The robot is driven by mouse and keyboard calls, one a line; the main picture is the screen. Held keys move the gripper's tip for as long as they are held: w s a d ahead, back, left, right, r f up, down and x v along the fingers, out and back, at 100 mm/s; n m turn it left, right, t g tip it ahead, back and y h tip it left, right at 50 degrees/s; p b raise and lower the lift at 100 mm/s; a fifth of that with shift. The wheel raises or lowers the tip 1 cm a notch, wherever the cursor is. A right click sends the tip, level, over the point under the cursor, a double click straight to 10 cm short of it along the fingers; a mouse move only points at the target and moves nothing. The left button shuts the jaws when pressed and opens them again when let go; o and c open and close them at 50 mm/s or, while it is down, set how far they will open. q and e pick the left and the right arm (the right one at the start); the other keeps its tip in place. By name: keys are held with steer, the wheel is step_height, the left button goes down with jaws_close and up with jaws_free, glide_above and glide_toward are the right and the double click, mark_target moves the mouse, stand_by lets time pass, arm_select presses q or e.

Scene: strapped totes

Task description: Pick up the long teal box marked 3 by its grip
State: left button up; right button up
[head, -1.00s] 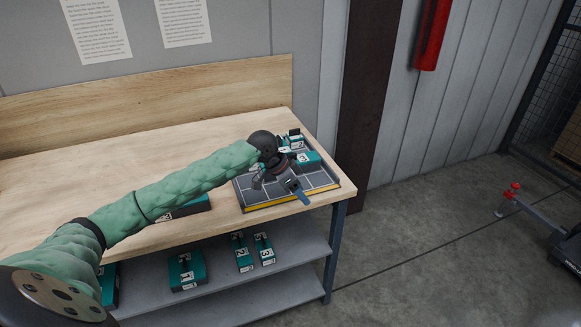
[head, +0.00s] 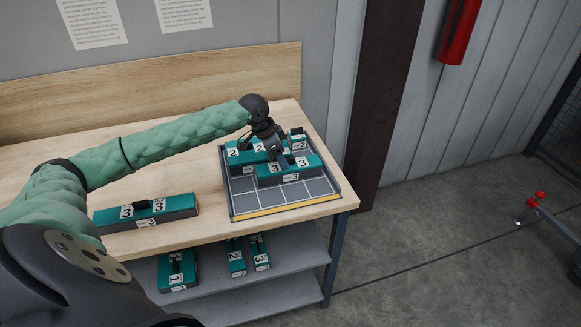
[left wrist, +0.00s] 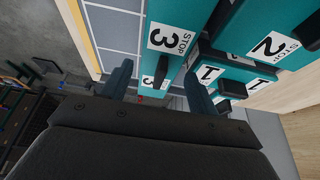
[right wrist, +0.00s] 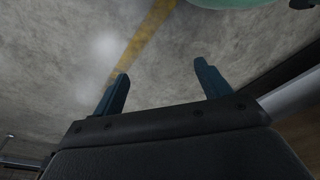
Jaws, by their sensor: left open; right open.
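A long teal box marked 3 (head: 290,175) lies in the shallow grey tray (head: 335,197), across its middle. Another long teal box marked 3 (head: 180,208) lies on the table at the left, with a black grip on top. My left gripper (head: 277,158) is open and points down over the tray's 3 box, hiding part of its top. In the left wrist view the open fingers (left wrist: 160,90) straddle the end of this box (left wrist: 160,45), with a dark grip near them. I cannot tell whether they touch. My right gripper (right wrist: 155,90) is open and empty, over concrete floor.
Teal boxes marked 2 (head: 236,155) and 1 (head: 298,140) stand in the tray's back part, close to the left gripper. The tray's front cells are empty. A shelf (head: 215,291) below holds more teal boxes. The table between the left box and the tray is bare.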

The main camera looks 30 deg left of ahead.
arm_select(q)
steer(key=shift+w+f, duration=0.1)
steer(key=shift+f, duration=0.15)
steer(key=shift+w+d+f, duration=0.15)
steer(key=shift+w+f, duration=0.05)
steer(key=shift+w+d+f+p, duration=0.15)
steer(key=shift+f+p, duration=0.1)
steer(key=shift+p, duration=0.25)
steer(key=shift+p+x, duration=0.7)
steer(key=shift+x, duration=1.35)
arm_select(e)
step_height(320, 180, down, 7)
steer(key=d, duration=0.2)
steer(key=shift+s+t, duration=0.3)
steer(key=shift+s, duration=0.15)
arm_select(q)
steer(key=shift+c, duration=0.2)
steer(key=c, duration=0.7)
steer(key=shift+w, duration=0.1)
steer(key=shift+c, duration=0.8)
steer(key=shift+r, duration=0.1)
